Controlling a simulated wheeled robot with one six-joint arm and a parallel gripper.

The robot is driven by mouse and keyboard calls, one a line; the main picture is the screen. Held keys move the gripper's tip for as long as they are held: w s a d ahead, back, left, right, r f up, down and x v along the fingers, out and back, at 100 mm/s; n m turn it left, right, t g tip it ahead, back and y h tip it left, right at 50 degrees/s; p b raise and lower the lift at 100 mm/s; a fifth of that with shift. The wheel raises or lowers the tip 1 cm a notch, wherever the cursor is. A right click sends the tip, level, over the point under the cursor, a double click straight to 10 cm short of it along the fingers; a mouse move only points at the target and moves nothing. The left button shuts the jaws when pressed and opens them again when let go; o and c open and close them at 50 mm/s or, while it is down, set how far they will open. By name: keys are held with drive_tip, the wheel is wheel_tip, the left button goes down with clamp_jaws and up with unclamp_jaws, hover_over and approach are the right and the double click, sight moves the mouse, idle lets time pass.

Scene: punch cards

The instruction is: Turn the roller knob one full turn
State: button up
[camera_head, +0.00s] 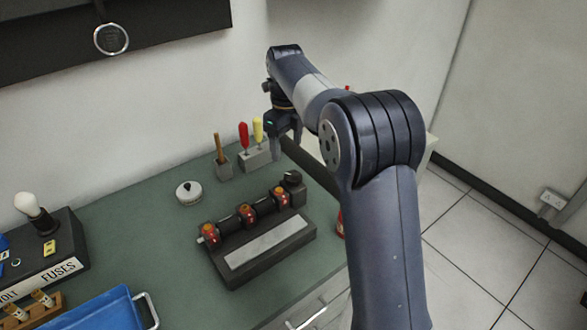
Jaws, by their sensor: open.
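A dark device with a black roller (246,217) carrying orange-red rings sits on the green bench, with a pale plate along its front. A dark knob (292,181) stands at the roller's right end. My gripper (284,136) is open and empty, pointing down. In the picture it appears above and slightly left of the knob, apart from it. My arm comes in from the right and hides part of the bench's right side. Any mark showing the knob's turn is too small to tell.
A grey holder (257,158) with red and yellow handled tools stands behind the roller, beside a small cup (223,168) with a wooden handle. A round white-topped object (188,192) lies left. A fuse box (45,262) and a blue tray (105,312) are further left.

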drive_tip(key=s+a+m+b, duration=0.1)
drive_tip(key=s+a+m, duration=0.3)
drive_tip(key=m, duration=1.2)
drive_tip(key=s+a+m+b, duration=0.1)
drive_tip(key=s+a+m, duration=0.3)
drive_tip(key=m, duration=1.2)
drive_tip(key=shift+s+a+f+m, duration=0.15)
drive_tip(key=shift+a+m, duration=0.15)
drive_tip(key=shift+a, duration=1.2)
